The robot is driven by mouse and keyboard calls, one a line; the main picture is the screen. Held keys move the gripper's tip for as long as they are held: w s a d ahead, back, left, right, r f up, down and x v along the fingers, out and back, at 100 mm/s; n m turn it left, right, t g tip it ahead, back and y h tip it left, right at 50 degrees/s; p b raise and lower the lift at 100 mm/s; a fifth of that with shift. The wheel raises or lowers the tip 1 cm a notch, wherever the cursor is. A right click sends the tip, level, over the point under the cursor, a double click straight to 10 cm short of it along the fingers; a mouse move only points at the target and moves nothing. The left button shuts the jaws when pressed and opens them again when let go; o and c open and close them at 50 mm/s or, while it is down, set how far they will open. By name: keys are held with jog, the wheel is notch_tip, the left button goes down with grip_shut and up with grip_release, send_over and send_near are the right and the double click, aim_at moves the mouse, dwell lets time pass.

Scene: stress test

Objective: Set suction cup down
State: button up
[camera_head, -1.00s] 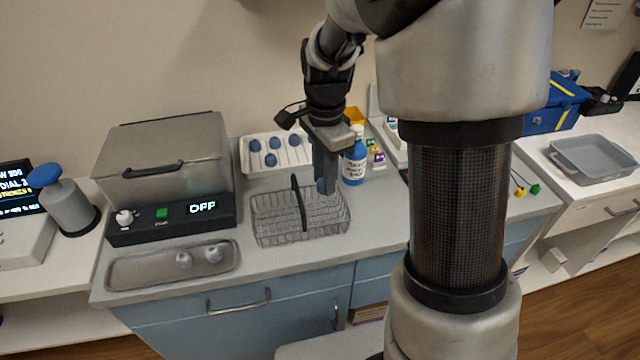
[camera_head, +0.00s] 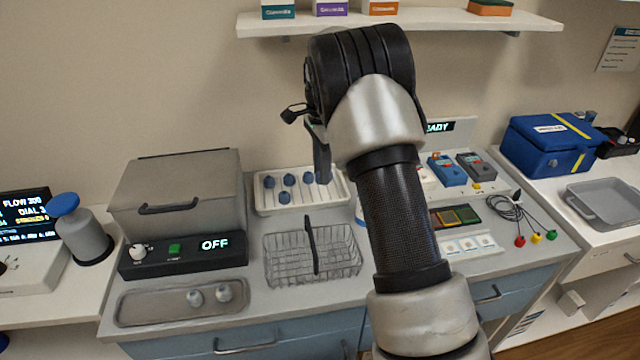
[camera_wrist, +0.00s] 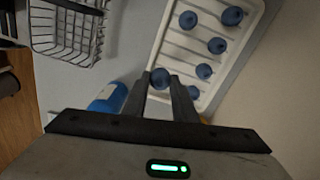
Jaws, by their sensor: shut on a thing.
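My gripper (camera_wrist: 160,82) is shut on a blue suction cup (camera_wrist: 160,77), held between its fingertips in the wrist view. In the head view my gripper (camera_head: 322,174) points down over the right part of the white tray (camera_head: 340,197); the held cup cannot be made out clearly there. The white tray also shows in the wrist view (camera_wrist: 170,52), to the right of the held cup. Several blue suction cups (camera_head: 289,180) stand in the tray, and they also show in the wrist view (camera_wrist: 217,45).
A wire basket (camera_head: 285,272) with a dark handle stands in front of the tray. A blue bottle (camera_wrist: 107,98) is close to my left finger in the wrist view. A grey box unit (camera_head: 180,195) stands left. A metal tray (camera_head: 150,305) holds two pale round things.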

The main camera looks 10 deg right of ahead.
jog(key=shift+w+f, duration=0.55)
jog(key=shift+w, duration=0.25)
notch_tip(320, 180, down, 6)
jog(key=shift+r, duration=0.25)
jog(key=shift+w+f, duration=0.2)
jog(key=shift+f, duration=0.05)
jog(key=shift+f+b, duration=0.15)
jog(key=shift+b, duration=0.15)
jog(key=o, duration=0.7)
jog(key=shift+o, duration=0.2)
